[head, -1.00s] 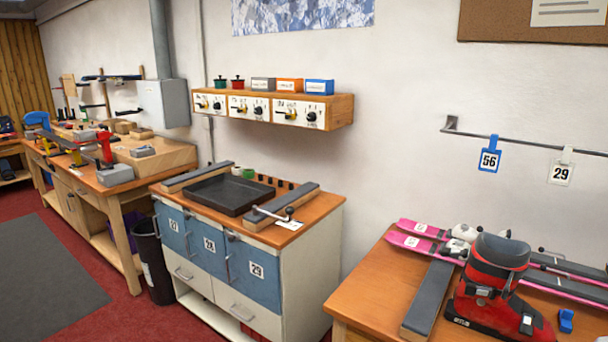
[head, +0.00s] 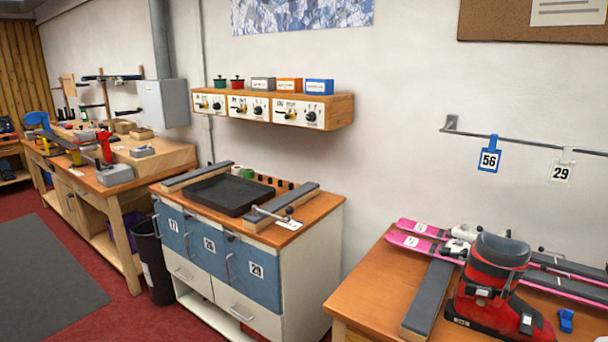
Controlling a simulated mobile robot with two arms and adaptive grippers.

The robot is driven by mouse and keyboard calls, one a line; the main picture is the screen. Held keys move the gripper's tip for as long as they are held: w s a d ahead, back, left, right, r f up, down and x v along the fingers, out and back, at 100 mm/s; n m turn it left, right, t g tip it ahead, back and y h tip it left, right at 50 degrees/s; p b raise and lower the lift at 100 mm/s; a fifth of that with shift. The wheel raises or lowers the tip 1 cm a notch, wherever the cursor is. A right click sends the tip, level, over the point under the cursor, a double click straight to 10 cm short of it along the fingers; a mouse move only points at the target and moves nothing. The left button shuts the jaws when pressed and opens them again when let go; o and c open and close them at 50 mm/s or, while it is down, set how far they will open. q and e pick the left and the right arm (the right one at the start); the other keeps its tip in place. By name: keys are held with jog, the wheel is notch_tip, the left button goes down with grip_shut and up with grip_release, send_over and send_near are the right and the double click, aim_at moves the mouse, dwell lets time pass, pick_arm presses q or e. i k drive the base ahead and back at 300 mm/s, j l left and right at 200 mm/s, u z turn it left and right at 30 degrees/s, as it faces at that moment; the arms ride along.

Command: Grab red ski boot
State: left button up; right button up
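The red ski boot (head: 491,290) stands upright on the wooden bench (head: 378,288) at the lower right of the head view. It has a dark grey cuff and liner, black trim and silver buckles, and its toe points right. Pink skis lie behind it and a dark padded block (head: 428,298) lies to its left. Neither of my grippers is in view.
Pink skis (head: 415,243) with bindings lie along the bench's back. A small blue item (head: 566,320) sits right of the boot. Tags (head: 489,158) hang from a wall rail above. A cabinet (head: 240,270) with a black tray (head: 222,195) stands left, across a gap.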

aim_at(491, 260)
jog(key=i+j+z, duration=0.7)
jog(key=i, duration=0.1)
